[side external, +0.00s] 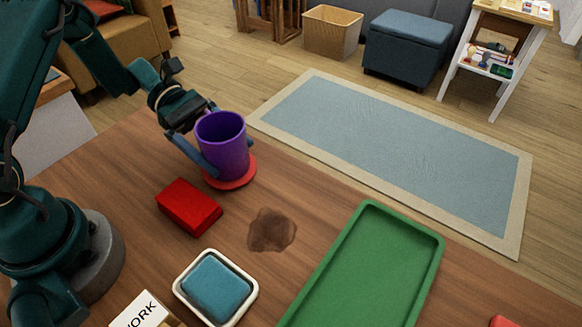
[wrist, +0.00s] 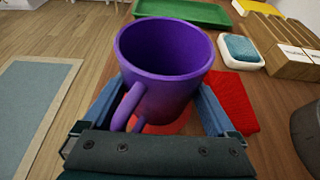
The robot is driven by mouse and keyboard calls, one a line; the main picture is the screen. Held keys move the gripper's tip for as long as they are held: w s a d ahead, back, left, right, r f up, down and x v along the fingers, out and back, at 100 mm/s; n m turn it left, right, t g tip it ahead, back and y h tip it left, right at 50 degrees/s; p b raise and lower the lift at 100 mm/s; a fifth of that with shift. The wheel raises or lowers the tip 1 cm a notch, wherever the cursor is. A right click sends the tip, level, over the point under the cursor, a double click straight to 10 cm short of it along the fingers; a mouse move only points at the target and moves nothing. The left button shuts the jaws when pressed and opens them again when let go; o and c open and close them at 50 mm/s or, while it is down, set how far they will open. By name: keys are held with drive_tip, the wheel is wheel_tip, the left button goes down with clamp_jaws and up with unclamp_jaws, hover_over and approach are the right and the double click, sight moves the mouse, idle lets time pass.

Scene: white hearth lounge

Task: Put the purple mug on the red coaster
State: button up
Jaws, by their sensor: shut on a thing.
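The purple mug (side external: 223,146) is upright at the red coaster (side external: 240,179), which shows beneath it and to its right in the side view. I cannot tell whether its base touches the coaster. My gripper (side external: 205,152) is shut on the mug, with a blue finger at its side. In the wrist view the mug (wrist: 165,62) stands between my two fingers (wrist: 160,108), its handle toward the camera at lower left. A little of the red coaster (wrist: 165,126) shows under it; the rest is hidden.
A red block (side external: 189,206) lies close to the coaster. A dark stain (side external: 271,230) marks the wooden table.

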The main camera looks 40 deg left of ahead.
drive_tip(key=shift+f, duration=0.1)
drive_tip(key=o, duration=1.3)
drive_tip(key=shift+o, duration=0.2)
drive_tip(key=shift+r, duration=0.2)
drive_tip(key=v, duration=1.2)
drive_tip(key=shift+f, duration=0.1)
